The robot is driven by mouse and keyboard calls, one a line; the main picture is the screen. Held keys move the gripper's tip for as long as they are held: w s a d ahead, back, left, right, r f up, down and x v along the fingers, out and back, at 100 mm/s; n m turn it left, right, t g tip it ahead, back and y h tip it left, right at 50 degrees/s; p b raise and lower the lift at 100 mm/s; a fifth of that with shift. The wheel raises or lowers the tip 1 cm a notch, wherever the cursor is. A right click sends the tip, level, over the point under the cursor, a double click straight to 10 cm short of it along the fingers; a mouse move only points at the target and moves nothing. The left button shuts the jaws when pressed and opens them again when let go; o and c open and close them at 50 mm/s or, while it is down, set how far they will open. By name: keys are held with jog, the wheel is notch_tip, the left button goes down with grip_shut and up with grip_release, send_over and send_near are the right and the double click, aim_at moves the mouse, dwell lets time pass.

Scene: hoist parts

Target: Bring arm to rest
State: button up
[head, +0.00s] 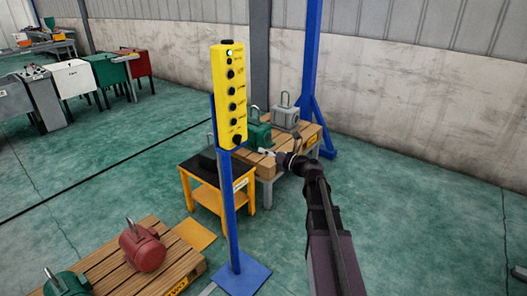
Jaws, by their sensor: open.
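My arm reaches up from the lower right of the head view. My gripper (268,152) is at its far end, small in the picture, in front of the pallet with the green and grey parts. It is open, and I see nothing held in it. Whether it touches anything behind it I cannot tell. A yellow control box (230,95) with a column of black buttons stands on a blue post (231,215), to the left of my gripper.
A green motor (258,132) and a grey hoist part (286,116) sit on a raised pallet (308,137). An orange table (205,190) stands beside the post. A red motor (143,248) is on a front pallet (188,268). Green floor (430,210) at right is clear.

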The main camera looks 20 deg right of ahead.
dwell(0.4)
jog(key=s+a+f+n+g+h+p, duration=0.1)
jog(key=s+a+f+n+g+p, duration=0.1)
jog(key=s+a+f+n+g, duration=0.5)
jog(key=s+a+n+g+h+p, duration=0.1)
jog(key=s+a+n+p, duration=0.2)
jog(key=n, duration=0.7)
jog(key=s+f+n+g+h+p, duration=0.3)
jog(key=s+n+g+h, duration=0.3)
jog(key=s+n, duration=0.9)
jog(key=n+h, duration=0.2)
jog(key=n, duration=0.1)
jog(key=shift+s+d+f+g, duration=0.2)
jog(key=shift+s+d+g, duration=0.05)
jog(key=shift+s+g, duration=0.15)
